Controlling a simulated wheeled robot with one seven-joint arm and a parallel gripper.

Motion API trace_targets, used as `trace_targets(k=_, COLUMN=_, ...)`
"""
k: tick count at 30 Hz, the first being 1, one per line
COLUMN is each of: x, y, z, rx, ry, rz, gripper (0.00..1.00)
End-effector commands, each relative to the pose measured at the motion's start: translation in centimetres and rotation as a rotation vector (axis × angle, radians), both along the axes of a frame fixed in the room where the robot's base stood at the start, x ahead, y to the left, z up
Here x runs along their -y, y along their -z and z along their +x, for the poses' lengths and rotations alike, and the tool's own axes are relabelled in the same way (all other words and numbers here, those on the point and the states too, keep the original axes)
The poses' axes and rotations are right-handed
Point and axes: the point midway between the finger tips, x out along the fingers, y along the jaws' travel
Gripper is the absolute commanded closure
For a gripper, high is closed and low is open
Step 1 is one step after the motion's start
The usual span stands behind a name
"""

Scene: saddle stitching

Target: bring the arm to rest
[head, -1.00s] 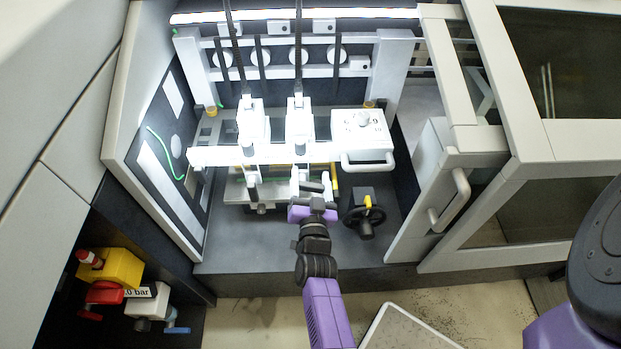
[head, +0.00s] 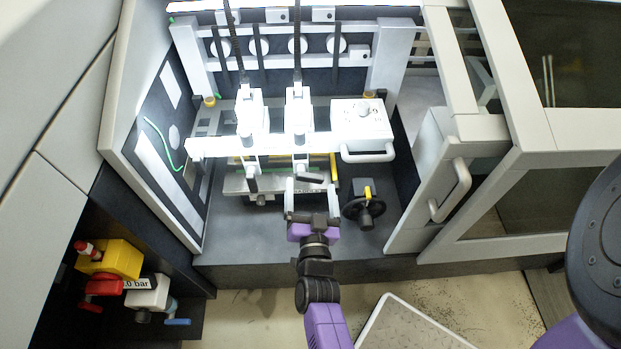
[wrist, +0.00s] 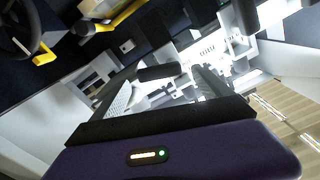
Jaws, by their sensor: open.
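My gripper (head: 305,192) is at the front of the open stitching bay in the head view, with its light fingers pointing into the bay. It is open, and I see nothing held between its fingers. The purple wrist and black arm joints trail back toward the bottom of the picture. The two white stitching heads (head: 298,115) stand just beyond the gripper. In the wrist view, the dark and purple gripper body fills the lower part, and white machine parts (wrist: 200,50) show beyond it.
A black handwheel (head: 364,207) with a yellow knob is right of my gripper. A white control box (head: 362,125) sits behind it. The hinged guard door with its handle (head: 450,190) stands at the right. A yellow and red valve (head: 108,262) is low at left. The bay floor left of the gripper is clear.

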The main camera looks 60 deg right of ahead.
Motion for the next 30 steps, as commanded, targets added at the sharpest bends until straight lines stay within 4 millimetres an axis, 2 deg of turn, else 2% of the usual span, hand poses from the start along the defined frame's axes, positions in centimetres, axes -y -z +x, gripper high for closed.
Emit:
trace_targets(k=4, x=-0.7, y=0.0, z=-0.6, rx=0.000, ry=-0.001, rz=0.000, gripper=0.12)
trace_targets(k=23, x=-0.9, y=0.0, z=-0.7, rx=0.000, ry=-0.002, rz=0.000, gripper=0.12)
trace_targets(k=26, x=-2.1, y=-0.2, z=-1.0, rx=-0.005, ry=-0.023, rz=0.007, gripper=0.12)
trace_targets(k=30, x=-6.1, y=-0.8, z=-2.6, rx=-0.028, ry=-0.098, rz=0.029, gripper=0.12)
